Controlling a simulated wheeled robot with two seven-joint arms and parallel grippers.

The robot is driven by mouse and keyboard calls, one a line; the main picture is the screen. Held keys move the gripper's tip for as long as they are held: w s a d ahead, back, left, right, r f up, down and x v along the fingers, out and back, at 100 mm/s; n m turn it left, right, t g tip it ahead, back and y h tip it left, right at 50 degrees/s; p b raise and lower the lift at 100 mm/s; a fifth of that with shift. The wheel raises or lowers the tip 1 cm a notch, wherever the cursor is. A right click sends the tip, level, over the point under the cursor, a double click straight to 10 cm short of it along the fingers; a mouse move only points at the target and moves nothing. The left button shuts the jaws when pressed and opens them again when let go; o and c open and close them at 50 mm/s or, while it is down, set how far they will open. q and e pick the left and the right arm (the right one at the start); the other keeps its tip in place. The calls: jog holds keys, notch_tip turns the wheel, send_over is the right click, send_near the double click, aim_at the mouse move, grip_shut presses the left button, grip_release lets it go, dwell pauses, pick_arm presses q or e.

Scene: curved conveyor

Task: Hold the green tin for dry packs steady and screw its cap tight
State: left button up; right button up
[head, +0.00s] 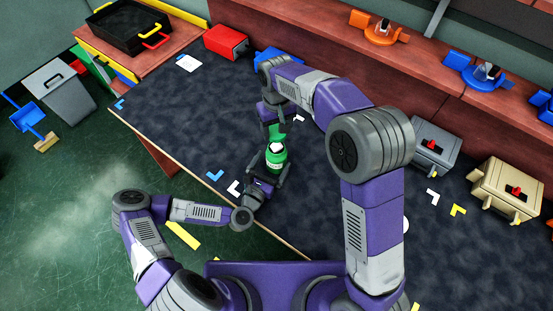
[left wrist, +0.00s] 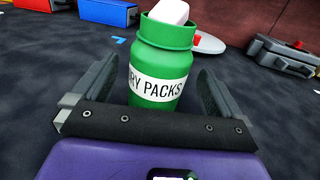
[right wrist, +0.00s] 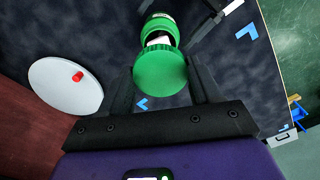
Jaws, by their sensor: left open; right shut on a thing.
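The green tin (head: 276,160) stands upright and open on the dark table. Its "DRY PACKS" label shows in the left wrist view (left wrist: 160,92), and a white pack sticks out of its mouth. My left gripper (head: 270,172) is open, with its fingers on either side of the tin; I cannot tell whether they touch it. My right gripper (head: 274,124) is shut on the green cap (right wrist: 160,71). It holds the cap above the tin, apart from it. In the right wrist view the cap partly hides the tin (right wrist: 160,27).
A white disc with a red knob (right wrist: 65,85) lies on the table near the tin. A red box (head: 226,42) and a blue box stand at the back left. Grey (head: 434,145) and beige (head: 506,188) boxes stand at the right. Flat corner marks lie on the table.

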aim_at(277, 146)
pick_arm(q)
jog(key=shift+x, duration=2.75)
jog(key=shift+c, duration=0.2)
jog(key=c, duration=1.4)
pick_arm(e)
jog(key=shift+f, duration=2.55)
